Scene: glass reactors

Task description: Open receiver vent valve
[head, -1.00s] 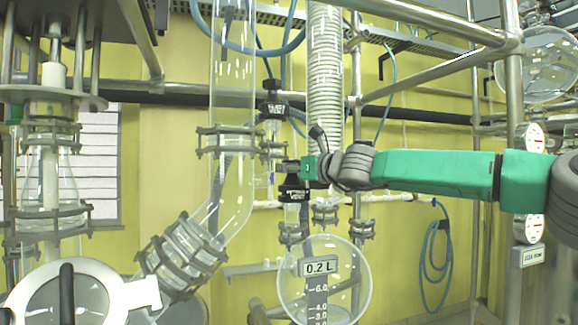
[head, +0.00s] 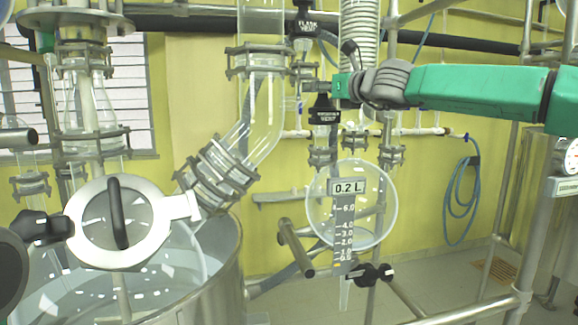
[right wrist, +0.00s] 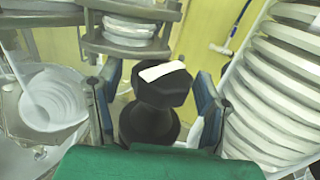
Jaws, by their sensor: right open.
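The receiver vent valve (head: 324,112) is a black fitting with a white-lettered label, above the round glass receiver (head: 322,215) marked 0.2 L. My right gripper (head: 340,87) comes in from the right at the top of this valve and partly hides it. In the right wrist view, a black knob (right wrist: 155,92) with a white bar on top stands between the two dark blue fingers of the open right gripper (right wrist: 156,84). Gaps show beside the knob; I cannot tell whether a finger touches it.
A second black valve labelled flask vent (head: 306,26) is close above. A clamped glass tube (head: 262,110) stands left of the gripper, and a white ribbed hose (head: 357,40) rises behind it. Metal frame poles (head: 552,190) stand at the right.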

